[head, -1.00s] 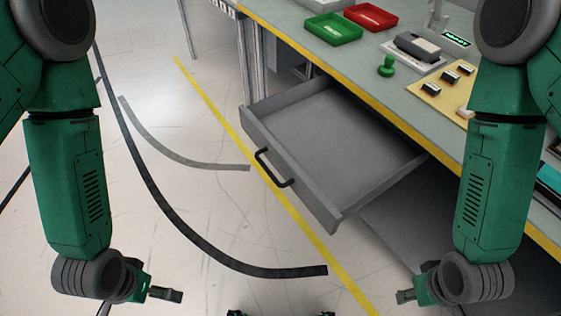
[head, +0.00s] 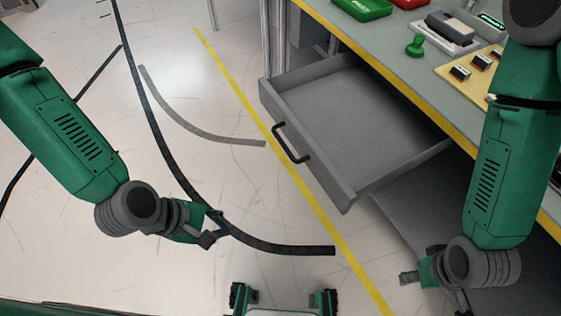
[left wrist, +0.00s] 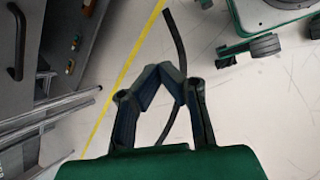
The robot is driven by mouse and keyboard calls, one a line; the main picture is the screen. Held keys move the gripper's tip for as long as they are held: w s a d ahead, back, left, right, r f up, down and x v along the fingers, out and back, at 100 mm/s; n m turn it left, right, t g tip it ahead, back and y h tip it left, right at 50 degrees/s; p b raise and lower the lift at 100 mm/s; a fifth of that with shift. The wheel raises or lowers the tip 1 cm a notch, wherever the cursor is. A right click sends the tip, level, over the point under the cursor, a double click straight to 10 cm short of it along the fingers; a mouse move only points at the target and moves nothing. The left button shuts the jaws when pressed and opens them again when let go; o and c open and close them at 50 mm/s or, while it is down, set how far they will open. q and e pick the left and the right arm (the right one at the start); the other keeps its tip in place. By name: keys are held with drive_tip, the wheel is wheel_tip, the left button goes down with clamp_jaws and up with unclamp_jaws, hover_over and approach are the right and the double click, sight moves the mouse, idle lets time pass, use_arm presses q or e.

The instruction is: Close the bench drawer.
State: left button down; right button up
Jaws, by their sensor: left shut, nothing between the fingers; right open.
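The grey bench drawer (head: 352,125) is pulled well out from under the bench and stands empty in the head view. Its black bar handle (head: 291,143) is on the front panel, which faces lower left. My left gripper (head: 212,238) is shut and empty over the floor, to the lower left of the handle and apart from it. In the left wrist view the shut left fingertips (left wrist: 162,72) meet above the floor, and a dark handle (left wrist: 15,45) shows at the upper left. My right gripper (head: 408,278) is open, below and right of the drawer, touching nothing visible.
The bench top (head: 395,60) carries a green tray (head: 362,8), a green knob (head: 415,45) and a beige board with dark parts (head: 470,70). A yellow line (head: 262,118) and dark strips lie on the floor.

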use_arm(q)
drive_tip(key=w+d+r+n+t+h, duration=0.2)
drive_tip(key=w+r+n+t, duration=0.1)
drive_tip(key=w+r+n, duration=0.5)
drive_tip(key=w+d+f+n+b, duration=0.1)
drive_tip(key=w+d+f, duration=0.5)
drive_tip(key=d, duration=0.4)
drive_tip(key=shift+w+f, duration=0.2)
drive_tip(key=shift+w, duration=0.5)
